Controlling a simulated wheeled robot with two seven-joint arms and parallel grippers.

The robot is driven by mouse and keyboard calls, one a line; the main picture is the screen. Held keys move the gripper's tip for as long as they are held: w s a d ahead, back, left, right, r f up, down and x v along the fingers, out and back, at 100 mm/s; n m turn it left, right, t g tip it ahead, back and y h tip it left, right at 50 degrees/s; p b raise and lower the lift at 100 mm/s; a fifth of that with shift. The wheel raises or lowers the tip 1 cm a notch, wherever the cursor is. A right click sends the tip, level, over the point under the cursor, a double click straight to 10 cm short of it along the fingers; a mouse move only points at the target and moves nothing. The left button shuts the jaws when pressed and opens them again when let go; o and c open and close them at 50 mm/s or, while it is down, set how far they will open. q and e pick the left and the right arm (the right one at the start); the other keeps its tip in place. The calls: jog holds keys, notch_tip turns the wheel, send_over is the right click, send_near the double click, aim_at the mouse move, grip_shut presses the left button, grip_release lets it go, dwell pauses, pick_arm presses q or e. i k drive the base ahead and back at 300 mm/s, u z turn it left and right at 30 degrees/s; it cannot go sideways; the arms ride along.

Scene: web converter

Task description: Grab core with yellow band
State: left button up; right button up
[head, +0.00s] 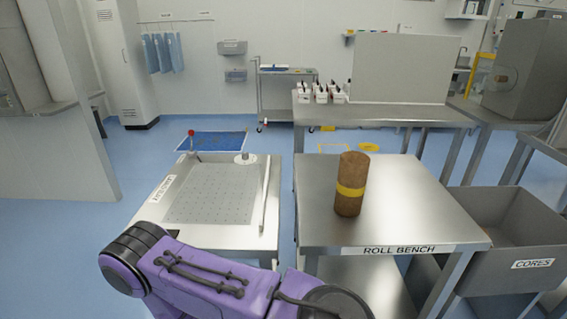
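My purple arm comes in at the bottom of the head view, in front of the two benches, and is apart from the core. Neither gripper's fingers show in this view.
A perforated bench (215,192) with a rod along its right side stands left of the roll bench, across a narrow gap. A grey bin marked CORES (533,264) sits at right. White containers (321,94) stand on a back table. The roll bench around the core is clear.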

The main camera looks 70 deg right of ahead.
aim_at(353, 165)
jog(key=i, duration=1.4)
jog(key=z, duration=4.15)
